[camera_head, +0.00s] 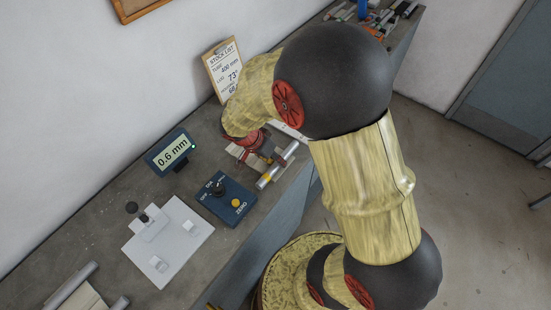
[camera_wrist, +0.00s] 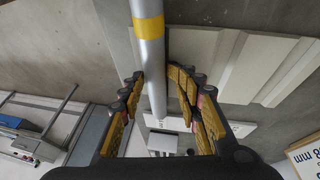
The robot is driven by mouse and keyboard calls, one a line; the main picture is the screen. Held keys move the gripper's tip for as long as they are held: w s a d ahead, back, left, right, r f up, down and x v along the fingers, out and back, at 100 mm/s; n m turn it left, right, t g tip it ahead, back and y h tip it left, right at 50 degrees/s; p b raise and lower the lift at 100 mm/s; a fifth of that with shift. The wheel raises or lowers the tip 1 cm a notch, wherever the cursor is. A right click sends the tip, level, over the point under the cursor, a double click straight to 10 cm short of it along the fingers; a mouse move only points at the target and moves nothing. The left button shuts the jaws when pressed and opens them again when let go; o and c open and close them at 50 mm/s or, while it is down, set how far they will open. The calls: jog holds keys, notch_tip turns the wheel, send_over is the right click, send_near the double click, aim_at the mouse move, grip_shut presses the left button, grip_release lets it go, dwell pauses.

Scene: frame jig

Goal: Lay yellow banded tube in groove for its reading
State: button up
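The yellow banded tube (camera_wrist: 152,60) is a silver-grey rod with a yellow band, running lengthwise between my fingers in the wrist view. In the head view the tube (camera_head: 285,158) shows beside my wrist, near the bench's front edge, its band toward the lower left end. The pale measuring plate (camera_head: 182,250) carries two small white blocks (camera_head: 190,227) and a dark-tipped post; the groove itself is too small to make out.
A display (camera_head: 170,152) reads 0.6 mm. Grey rods (camera_head: 72,285) lie at lower left. A stock list clipboard (camera_head: 222,70) leans on the wall. A ridged pale board (camera_wrist: 245,70) lies below my gripper.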

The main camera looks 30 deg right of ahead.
jog(key=shift+o, duration=1.4)
jog(key=shift+s+f, duration=0.35)
jog(key=shift+s, duration=0.2)
jog(key=shift+r, duration=0.1)
jog(key=v, duration=1.2)
jog(key=shift+w+r, duration=0.15)
jog(key=shift+w, duration=0.2)
jog(key=shift+d, duration=0.1)
